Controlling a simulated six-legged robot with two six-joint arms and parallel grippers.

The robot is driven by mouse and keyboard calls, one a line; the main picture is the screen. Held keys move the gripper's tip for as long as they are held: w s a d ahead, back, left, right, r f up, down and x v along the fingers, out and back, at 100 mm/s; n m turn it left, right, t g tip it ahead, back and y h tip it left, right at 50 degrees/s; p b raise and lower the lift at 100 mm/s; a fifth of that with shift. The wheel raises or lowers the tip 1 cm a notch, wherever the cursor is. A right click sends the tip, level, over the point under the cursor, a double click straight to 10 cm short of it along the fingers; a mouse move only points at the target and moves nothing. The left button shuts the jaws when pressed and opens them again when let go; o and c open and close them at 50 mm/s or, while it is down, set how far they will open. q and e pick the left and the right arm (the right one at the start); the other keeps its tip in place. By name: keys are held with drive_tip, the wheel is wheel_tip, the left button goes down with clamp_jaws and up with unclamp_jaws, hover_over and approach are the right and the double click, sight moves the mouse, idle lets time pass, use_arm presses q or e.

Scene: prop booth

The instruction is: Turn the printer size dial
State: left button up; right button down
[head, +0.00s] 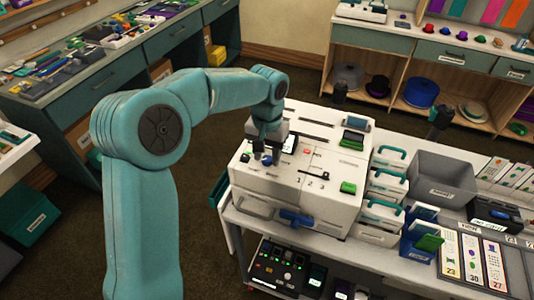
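The printer (300,215) is a large white box on the bench, with slots, buttons and controls on its sloped top. My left gripper (267,155) points down at the upper left of this top, its two dark fingers a little apart. A small dark blue knob, perhaps the size dial, shows at the fingertips, mostly hidden by them. I cannot tell whether the fingers touch it. The marks 1, 2 and 3 are printed to the right, near a small black slider (325,175). My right gripper is not in view.
A blue handle (296,218) sticks out of the printer's front. White drawers with teal handles (387,185), a grey bin (442,178) and card strips (470,258) stand to the right. A black control box (278,266) is on the shelf below.

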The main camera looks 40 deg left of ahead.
sight(268, 158)
use_arm(q)
drive_tip(key=shift+o, duration=0.6)
drive_tip(key=shift+w+f, duration=0.1)
drive_tip(key=shift+r, duration=0.4)
wheel_tip(268, 158, up, 16)
drive_tip(key=shift+f+p, duration=0.2)
drive_tip(key=shift+p, duration=0.1)
